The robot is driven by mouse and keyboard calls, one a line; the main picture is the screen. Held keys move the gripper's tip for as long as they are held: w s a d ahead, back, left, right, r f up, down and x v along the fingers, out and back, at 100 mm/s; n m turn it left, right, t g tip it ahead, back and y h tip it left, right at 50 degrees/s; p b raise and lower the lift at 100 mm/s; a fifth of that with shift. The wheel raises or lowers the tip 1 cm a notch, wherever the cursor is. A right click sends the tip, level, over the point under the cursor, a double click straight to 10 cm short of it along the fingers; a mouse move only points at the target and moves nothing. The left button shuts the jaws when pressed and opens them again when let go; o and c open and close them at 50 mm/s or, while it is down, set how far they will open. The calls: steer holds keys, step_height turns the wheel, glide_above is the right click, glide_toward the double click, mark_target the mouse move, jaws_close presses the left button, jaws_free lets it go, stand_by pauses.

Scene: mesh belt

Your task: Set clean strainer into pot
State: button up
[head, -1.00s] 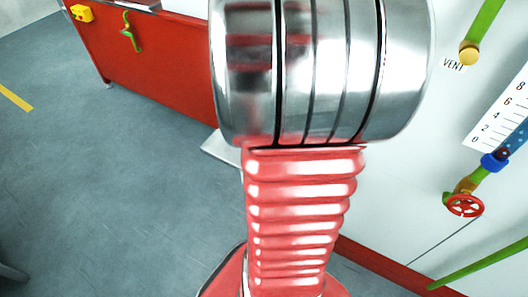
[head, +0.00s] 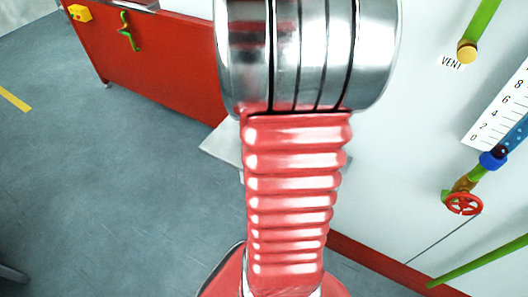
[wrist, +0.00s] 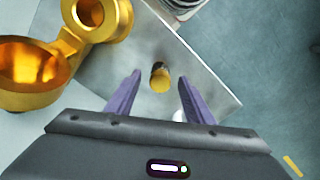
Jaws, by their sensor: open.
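My gripper (wrist: 159,76) shows in the wrist view with two purple fingers spread apart and nothing clasped. A small gold cylinder with a dark end (wrist: 160,80) appears between the fingertips, apart from both; it may be the strainer, but no mesh can be made out. A large gold vessel with an open round bowl (wrist: 28,66) is at the left; it looks like the pot. A gold ring-shaped neck (wrist: 97,14) joins it at the upper left. In the head view my arm hides the gripper, and neither gold object shows.
A pale metal plate (wrist: 212,92) lies under the small cylinder, its edge beside grey floor (wrist: 275,70). In the head view, a red-sided bench (head: 165,60) is at upper left. A white wall panel with a red valve wheel (head: 462,204) stands at right.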

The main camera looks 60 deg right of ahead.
steer(key=shift+c, duration=0.5)
jaws_close()
